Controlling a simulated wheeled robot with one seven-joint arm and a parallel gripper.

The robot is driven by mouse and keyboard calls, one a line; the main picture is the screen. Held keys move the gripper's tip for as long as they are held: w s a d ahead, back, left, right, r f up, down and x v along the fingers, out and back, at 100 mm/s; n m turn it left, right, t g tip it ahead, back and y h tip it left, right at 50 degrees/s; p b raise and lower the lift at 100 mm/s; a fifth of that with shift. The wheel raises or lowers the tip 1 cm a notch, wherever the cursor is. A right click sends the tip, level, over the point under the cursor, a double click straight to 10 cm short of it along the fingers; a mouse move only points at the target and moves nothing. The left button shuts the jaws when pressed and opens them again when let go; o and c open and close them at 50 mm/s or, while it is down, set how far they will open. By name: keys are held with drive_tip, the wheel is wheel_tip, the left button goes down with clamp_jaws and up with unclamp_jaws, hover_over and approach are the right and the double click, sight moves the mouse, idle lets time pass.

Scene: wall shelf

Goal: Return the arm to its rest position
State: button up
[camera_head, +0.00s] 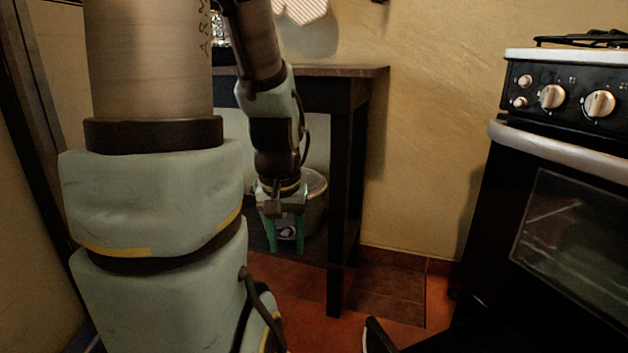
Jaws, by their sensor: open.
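My gripper (286,234) hangs from my arm in the middle of the view, pointing down. Its two green fingers are apart, with nothing seen between them. My arm fills the left side and hides much of what is behind it. The gripper is in front of a light bucket-like container (316,196); from this view I cannot tell how far apart they are.
A dark wooden table (345,71) stands behind my arm, its front leg right of the gripper. A black stove (560,150) stands at the right. Red floor tiles (385,290) show between them. A yellowish wall is behind.

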wheel_tip(320, 180, up, 38)
drive_tip(key=p, duration=3.6)
drive_tip(key=shift+f, duration=0.1)
drive_tip(key=shift+s, duration=0.1)
